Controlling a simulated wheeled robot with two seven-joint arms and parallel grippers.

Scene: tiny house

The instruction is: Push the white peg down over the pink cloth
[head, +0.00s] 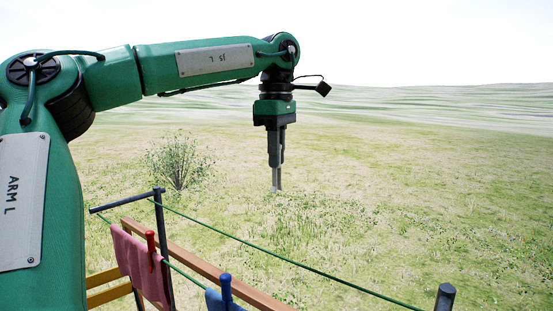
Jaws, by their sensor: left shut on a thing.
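My left gripper (276,172) points straight down in the open air, above and to the right of the clothesline. It is shut on a small pale thing at its fingertips, the white peg (274,186) as far as I can tell; it is mostly hidden by the fingers. The pink cloth (132,262) hangs over the near green line at the lower left. A red peg (151,248) sits upright on the pink cloth's right part. The gripper is well apart from the cloth. My right gripper is not in view.
A blue cloth (213,301) with a blue peg (226,288) hangs further right on the same line. A second green line (290,265) runs between dark posts (160,220) (445,297). A wooden rail (200,265) lies behind. Grass and a bush (180,162) are beyond.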

